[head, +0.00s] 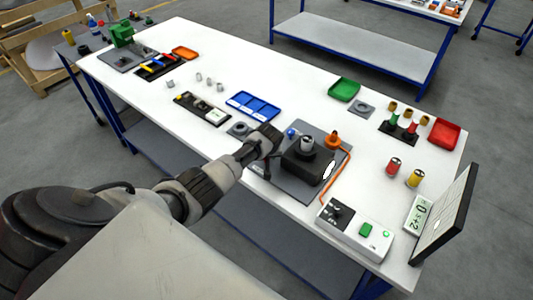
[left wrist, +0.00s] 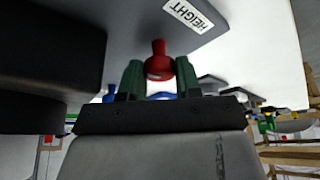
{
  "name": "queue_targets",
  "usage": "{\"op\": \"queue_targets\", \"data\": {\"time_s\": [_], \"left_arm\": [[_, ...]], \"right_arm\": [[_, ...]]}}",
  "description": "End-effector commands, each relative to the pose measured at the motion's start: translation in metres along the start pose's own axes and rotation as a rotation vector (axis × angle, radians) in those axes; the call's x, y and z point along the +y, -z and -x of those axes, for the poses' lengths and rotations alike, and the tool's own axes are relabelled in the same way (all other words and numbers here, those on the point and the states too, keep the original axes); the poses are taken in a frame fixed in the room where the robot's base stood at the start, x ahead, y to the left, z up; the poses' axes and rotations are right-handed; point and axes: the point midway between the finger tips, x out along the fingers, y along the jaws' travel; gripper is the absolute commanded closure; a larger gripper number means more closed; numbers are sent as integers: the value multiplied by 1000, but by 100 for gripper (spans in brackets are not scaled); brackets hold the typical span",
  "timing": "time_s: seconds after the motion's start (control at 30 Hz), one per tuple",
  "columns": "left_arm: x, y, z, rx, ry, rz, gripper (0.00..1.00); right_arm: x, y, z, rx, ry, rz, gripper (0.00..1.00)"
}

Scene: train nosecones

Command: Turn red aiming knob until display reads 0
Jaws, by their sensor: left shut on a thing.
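The red knob (left wrist: 157,62) stands between the two green fingertips of my left gripper (left wrist: 159,78) in the left wrist view. The fingers are shut on it. In the head view my left gripper (head: 266,150) is at the left side of the dark device (head: 308,165) on its grey plate; the red knob cannot be made out there. The display (head: 418,213) at the table's right end shows dark characters that seem to include "+2"; the full reading is hard to tell. My right gripper is not in view.
A white label reading HEIGHT (left wrist: 195,14) is near the knob. An orange cable (head: 344,178) runs right of the device. A blue tray (head: 252,106) lies behind my gripper.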

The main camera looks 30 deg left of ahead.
Motion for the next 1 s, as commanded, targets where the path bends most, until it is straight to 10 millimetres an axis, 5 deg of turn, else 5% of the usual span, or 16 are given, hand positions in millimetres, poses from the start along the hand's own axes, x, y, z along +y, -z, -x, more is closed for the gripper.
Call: {"op": "queue_targets", "data": {"time_s": [0.57,0.6,0.7,1.0], "left_arm": [[1,3,2,5,9,28,90],[1,3,2,5,8,28,60],[0,2,1,4,9,28,45],[0,1,1,2,10,27,43]], "right_arm": [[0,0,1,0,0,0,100],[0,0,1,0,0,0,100],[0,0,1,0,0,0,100],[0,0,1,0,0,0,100]]}}
